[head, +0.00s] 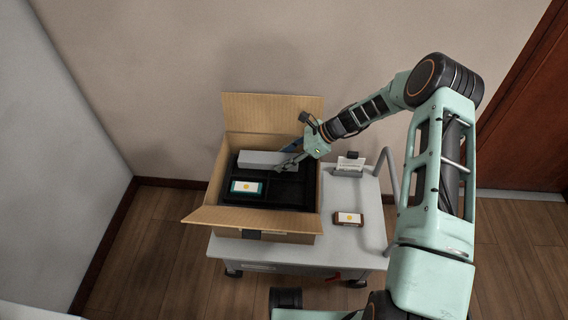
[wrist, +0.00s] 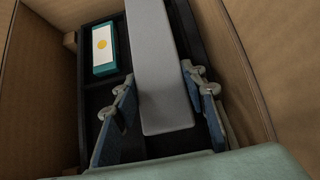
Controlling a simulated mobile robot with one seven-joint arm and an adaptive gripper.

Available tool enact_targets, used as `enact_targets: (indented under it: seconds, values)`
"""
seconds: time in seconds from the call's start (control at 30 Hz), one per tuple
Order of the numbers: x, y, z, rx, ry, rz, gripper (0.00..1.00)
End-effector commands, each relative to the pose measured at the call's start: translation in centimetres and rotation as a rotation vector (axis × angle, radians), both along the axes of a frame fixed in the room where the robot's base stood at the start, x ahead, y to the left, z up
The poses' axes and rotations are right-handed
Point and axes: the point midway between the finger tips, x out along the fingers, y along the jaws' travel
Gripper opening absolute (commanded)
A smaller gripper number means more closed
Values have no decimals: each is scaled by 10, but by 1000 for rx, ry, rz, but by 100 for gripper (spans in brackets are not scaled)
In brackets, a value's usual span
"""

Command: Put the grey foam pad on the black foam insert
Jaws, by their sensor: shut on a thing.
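The grey foam pad (head: 262,158) is a long flat-topped bar across the back of the open cardboard box. In the wrist view the pad (wrist: 165,100) runs away from me between the two blue fingers of my gripper (wrist: 160,84). My gripper (head: 286,164) is shut on the pad near its right end in the head view. The black foam insert (head: 289,190) lies inside the box, with recesses in it. It also shows beside and under the pad in the wrist view (wrist: 100,98). I cannot tell whether the pad touches the insert.
A teal box with a white label (head: 248,187) sits in the insert's front left. The cardboard box (head: 262,217) has raised flaps around my gripper and stands on a grey cart (head: 345,256). An orange-brown labelled box (head: 348,219) and a card holder (head: 349,168) are on the cart's right.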

Motion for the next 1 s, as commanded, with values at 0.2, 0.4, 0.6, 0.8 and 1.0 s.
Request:
enact_targets:
  seconds: [0.2,0.4,0.6,0.8,1.0]
  values:
    - [1,-1,-16,0,-1,-1,21]
    - [0,-1,-18,0,0,-1,21]
    - [0,-1,-19,-1,0,-1,55]
    - [0,-1,-19,-1,0,-1,56]
    - [1,-5,-12,-1,-1,-2,56]
